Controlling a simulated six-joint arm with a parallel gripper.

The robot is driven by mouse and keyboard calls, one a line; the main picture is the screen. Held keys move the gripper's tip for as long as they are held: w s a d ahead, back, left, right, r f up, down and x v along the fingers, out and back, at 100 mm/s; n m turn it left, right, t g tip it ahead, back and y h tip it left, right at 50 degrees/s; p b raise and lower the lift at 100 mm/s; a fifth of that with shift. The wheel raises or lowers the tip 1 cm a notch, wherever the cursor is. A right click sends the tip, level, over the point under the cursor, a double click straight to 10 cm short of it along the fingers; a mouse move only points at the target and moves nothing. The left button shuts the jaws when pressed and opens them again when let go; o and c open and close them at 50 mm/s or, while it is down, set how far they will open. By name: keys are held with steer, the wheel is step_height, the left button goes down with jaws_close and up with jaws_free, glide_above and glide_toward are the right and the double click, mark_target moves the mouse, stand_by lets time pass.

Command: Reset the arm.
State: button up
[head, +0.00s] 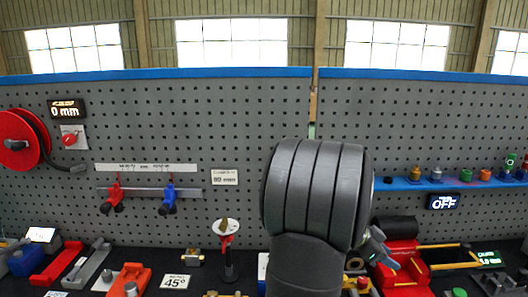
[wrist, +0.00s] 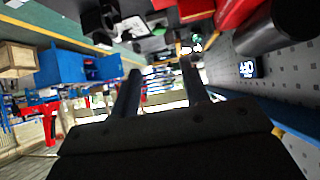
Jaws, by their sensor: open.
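My gripper (wrist: 160,69) shows in the wrist view as two dark fingers standing apart, with nothing held between them. Beyond the fingers the view is tilted and crowded, with blue and red parts in it. In the head view my thick dark grey arm stands upright right of centre and covers part of the pegboard and bench. I cannot make out my gripper's fingers in the head view.
A grey pegboard (head: 250,120) spans the back. It carries a red reel (head: 17,140), a red clamp (head: 113,199), a blue clamp (head: 169,200) and a blue shelf (head: 450,184) with small parts. The dark bench is crowded, including red equipment (head: 402,262) right of my arm.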

steer(key=w+d+r, duration=0.8)
steer(key=w+d, duration=0.1)
steer(key=d, duration=0.1)
steer(key=shift+d, duration=0.3)
